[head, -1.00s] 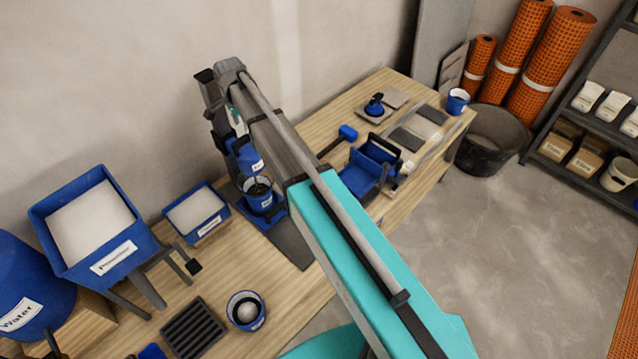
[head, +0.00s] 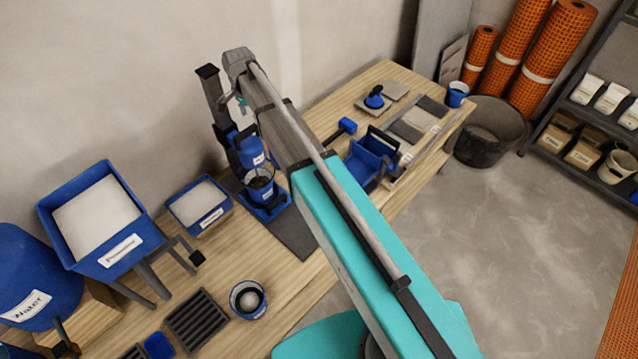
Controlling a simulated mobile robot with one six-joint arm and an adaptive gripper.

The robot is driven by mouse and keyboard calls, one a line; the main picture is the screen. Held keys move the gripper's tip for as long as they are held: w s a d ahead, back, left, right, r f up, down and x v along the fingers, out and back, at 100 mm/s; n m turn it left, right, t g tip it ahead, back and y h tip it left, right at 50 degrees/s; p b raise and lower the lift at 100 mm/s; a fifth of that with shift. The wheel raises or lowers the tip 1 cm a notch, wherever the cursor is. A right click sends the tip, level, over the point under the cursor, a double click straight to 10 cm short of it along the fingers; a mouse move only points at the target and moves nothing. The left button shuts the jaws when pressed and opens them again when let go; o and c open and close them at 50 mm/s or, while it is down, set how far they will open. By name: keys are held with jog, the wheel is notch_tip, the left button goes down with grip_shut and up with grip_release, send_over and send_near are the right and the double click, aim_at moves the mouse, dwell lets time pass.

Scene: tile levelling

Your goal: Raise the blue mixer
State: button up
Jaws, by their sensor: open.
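The blue mixer (head: 250,152) is a blue head with a white label, carried on a dark upright column (head: 212,98). It sits low, over a clear-rimmed blue labelled container (head: 262,187) on the stand's blue base. My arm reaches in from the lower right, and its end is above and slightly right of the mixer in the picture. My gripper's fingers are hidden behind the arm links, so I see no contact with the mixer.
A powder hopper (head: 100,215), a water tank (head: 35,275), a labelled blue tray (head: 200,205) and a small bucket (head: 248,299) stand left and in front on the wooden bench (head: 285,285). A blue mallet (head: 347,126) and a blue box (head: 370,160) lie to the right.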

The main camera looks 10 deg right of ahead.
jog(key=s+d+f+n+b, duration=0.8)
jog(key=s+d+f+b, duration=0.6)
jog(key=s+d, duration=0.3)
jog(key=shift+s+d+f+b, duration=0.2)
jog(key=shift+s+f+b, duration=0.3)
jog(key=shift+s, duration=0.45)
jog(key=shift+f, duration=0.1)
jog(key=s+d+n, duration=0.2)
jog(key=s+d, duration=0.1)
jog(key=s, duration=0.2)
jog(key=shift+s, duration=0.1)
jog(key=shift+c, duration=0.6)
